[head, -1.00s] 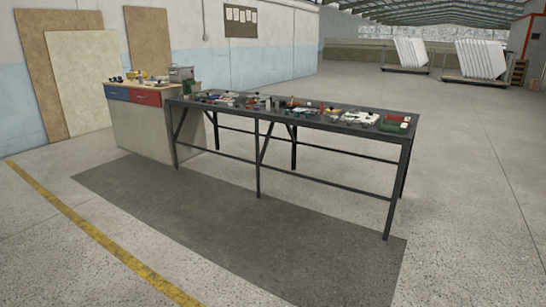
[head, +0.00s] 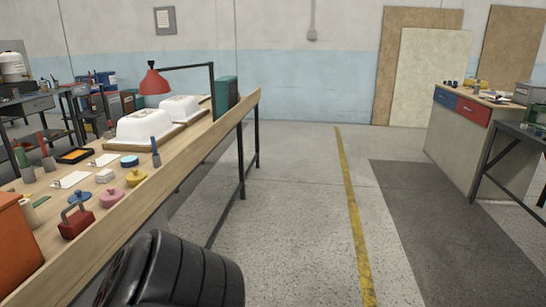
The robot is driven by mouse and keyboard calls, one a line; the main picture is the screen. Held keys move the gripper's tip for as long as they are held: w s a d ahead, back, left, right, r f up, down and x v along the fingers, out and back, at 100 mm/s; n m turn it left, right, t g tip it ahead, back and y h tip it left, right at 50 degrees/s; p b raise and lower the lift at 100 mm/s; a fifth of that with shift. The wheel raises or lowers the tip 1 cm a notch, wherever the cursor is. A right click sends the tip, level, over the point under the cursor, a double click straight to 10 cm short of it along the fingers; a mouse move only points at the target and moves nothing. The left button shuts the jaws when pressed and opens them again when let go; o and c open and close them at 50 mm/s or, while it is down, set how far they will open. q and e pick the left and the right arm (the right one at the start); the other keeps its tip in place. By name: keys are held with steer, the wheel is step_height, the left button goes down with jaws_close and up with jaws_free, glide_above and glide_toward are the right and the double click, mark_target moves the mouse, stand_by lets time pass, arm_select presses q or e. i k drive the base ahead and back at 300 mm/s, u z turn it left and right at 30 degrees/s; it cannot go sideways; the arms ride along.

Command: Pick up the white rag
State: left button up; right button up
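I cannot make out a white rag for certain in the head view. Two small flat white pieces lie on the wooden workbench (head: 205,137) at the left, one nearer (head: 70,180) and one farther (head: 103,160). They are too small to tell whether either is cloth. Two white bathtub shells (head: 145,126) stand toward the bench's far end, one behind the other. Neither of my grippers can be seen.
The bench also holds a red lamp (head: 153,82), a red block with a handle (head: 76,220), coloured lidded pots (head: 108,196) and an orange box (head: 16,240). A cabinet (head: 462,116) and dark table stand right. Open floor (head: 300,215) lies between.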

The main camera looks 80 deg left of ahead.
mark_target(105, 175)
steer(key=u, duration=1.8)
steer(key=i, duration=2)
steer(key=u, duration=1.1)
